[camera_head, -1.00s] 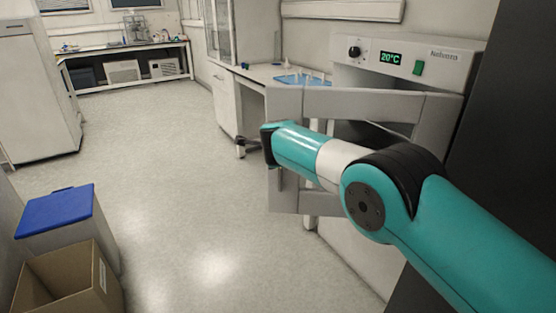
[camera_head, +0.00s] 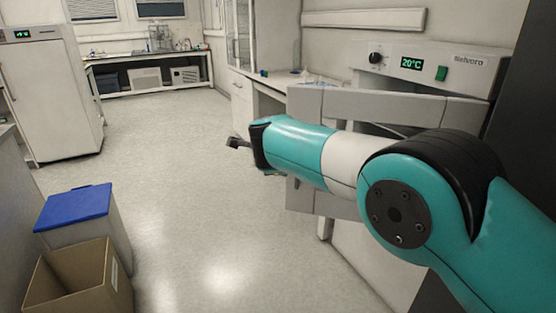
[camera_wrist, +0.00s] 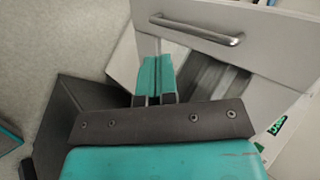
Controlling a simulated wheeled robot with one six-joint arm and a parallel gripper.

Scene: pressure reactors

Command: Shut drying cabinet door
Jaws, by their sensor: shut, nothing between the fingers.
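The drying cabinet (camera_head: 395,60), with a green 20°C display, stands at the right in the head view. Its grey framed door (camera_head: 340,103) is open and swung out toward the left, partly hidden behind my arm. My gripper (camera_head: 238,143) is just beyond the door's outer edge in the head view, small and dark. In the wrist view my gripper (camera_wrist: 154,98) is shut and empty, its fingers together. A pale panel with a metal bar handle (camera_wrist: 200,28) lies ahead of the fingers there. I cannot tell whether the fingers touch it.
A bench (camera_head: 268,92) with small items stands beyond the door. A blue-lidded bin (camera_head: 75,208) and an open cardboard box (camera_head: 75,285) stand at the lower left. A white cabinet (camera_head: 55,95) is at the far left. The middle of the floor is clear.

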